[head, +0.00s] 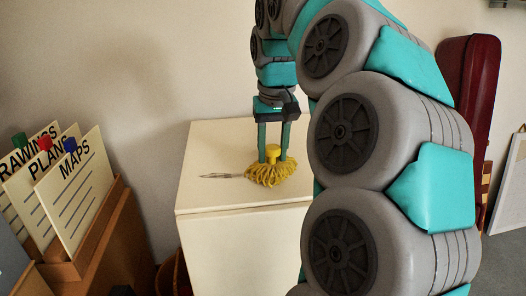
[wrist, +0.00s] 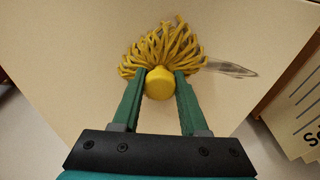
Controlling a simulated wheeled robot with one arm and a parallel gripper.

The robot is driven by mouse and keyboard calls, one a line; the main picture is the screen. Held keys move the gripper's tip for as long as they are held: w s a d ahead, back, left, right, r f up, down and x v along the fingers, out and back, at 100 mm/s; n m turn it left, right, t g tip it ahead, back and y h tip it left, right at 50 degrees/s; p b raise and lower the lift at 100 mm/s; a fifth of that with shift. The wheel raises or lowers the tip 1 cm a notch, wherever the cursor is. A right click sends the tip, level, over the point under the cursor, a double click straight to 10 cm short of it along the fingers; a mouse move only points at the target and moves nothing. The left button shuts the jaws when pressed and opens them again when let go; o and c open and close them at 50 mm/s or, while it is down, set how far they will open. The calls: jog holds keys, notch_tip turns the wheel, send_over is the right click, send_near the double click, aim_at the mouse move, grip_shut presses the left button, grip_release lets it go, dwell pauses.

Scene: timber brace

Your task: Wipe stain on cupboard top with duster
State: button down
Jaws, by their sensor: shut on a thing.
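The duster (head: 270,174) is yellow, with a stringy mop head and a round knob. It rests on the cream cupboard top (head: 215,152), near its middle. My gripper (head: 273,158) points down from above, with its two green fingers shut on the duster's knob. The wrist view shows the duster (wrist: 162,52) with the knob between the fingertips (wrist: 160,82). A grey streaky stain (head: 218,176) lies just left of the duster and touches its strands. In the wrist view the stain (wrist: 232,69) shows at the right of the strands, partly hidden under them.
A wooden box (head: 100,228) with labelled cards stands at the left, below the cupboard top. A dark red case (head: 468,95) leans on the wall at the right. My arm hides the cupboard's right part.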

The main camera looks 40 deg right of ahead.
jog(key=shift+d, duration=0.15)
jog(key=shift+w+a+b, duration=0.15)
jog(key=shift+w+a, duration=0.25)
jog(key=shift+a, duration=0.25)
jog(key=shift+w+a+b, duration=0.15)
jog(key=shift+w+a, duration=0.25)
jog(key=shift+a, duration=0.25)
jog(key=shift+w+a, duration=0.55)
jog(key=shift+a, duration=0.25)
jog(key=shift+w+a, duration=0.5)
jog(key=shift+a, duration=0.3)
jog(key=shift+w+a+f, duration=0.1)
jog(key=shift+w+a, duration=0.4)
jog(key=shift+a, duration=0.25)
jog(key=shift+w+a, duration=0.5)
jog(key=shift+a, duration=0.25)
jog(key=shift+w+a, duration=0.6)
jog(key=shift+a, duration=0.3)
jog(key=shift+w+a, duration=0.6)
jog(key=shift+a, duration=0.25)
jog(key=shift+w+a, duration=0.6)
jog(key=shift+a, duration=0.3)
jog(key=shift+r, duration=0.2)
